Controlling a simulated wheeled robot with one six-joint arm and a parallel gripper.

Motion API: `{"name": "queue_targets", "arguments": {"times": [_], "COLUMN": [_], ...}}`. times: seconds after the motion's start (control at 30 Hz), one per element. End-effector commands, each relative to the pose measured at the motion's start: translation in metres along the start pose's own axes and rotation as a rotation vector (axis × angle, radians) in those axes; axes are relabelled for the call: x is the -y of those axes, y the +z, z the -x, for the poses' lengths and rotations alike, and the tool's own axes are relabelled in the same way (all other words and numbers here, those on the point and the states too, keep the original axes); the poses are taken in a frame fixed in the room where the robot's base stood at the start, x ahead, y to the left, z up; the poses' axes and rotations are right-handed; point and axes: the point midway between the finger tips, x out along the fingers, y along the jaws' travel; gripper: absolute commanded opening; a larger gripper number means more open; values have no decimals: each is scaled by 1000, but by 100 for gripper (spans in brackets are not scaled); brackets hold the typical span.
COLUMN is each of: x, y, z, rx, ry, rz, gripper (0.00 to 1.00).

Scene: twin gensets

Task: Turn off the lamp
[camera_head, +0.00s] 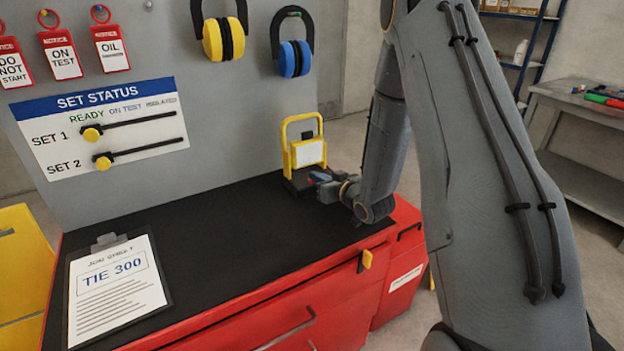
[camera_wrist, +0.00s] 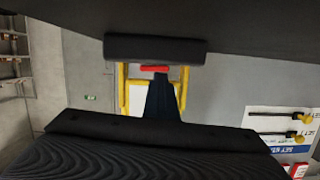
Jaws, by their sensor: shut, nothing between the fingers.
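The lamp is a yellow-framed work light with a white panel (camera_head: 308,152) and a dark base, standing upright at the far end of the black bench top. In the wrist view it appears upside down, with its yellow frame (camera_wrist: 185,90) partly hidden behind my gripper. A small red part (camera_wrist: 155,69), perhaps its switch, shows beside the dark base (camera_wrist: 155,48). My gripper (camera_head: 318,178) is shut and empty, low in front of the lamp's base. In the wrist view its fingertips (camera_wrist: 160,77) lie close to the red part; I cannot tell whether they touch. Whether the panel is lit is unclear.
A clipboard (camera_head: 115,290) lies on the near left of the red cabinet (camera_head: 290,325). A grey board behind holds yellow (camera_head: 224,39) and blue ear defenders (camera_head: 295,58), tags and a status panel (camera_head: 100,125). The middle of the black bench top (camera_head: 230,225) is clear.

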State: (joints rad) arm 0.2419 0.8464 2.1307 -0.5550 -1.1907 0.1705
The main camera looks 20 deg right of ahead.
Motion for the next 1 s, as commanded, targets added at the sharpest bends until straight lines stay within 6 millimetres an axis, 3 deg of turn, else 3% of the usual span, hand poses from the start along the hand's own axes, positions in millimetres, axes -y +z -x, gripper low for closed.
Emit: {"name": "queue_targets", "arguments": {"times": [0.17, 0.43, 0.7, 1.0], "x": [0, 10, 9, 12], "y": [-3, -46, -37, -38], "z": [3, 12, 71, 106], "rx": [7, 0, 0, 1], "ry": [5, -2, 1, -2], "rz": [-3, 1, 0, 1], "gripper": [0, 0, 0, 0]}}
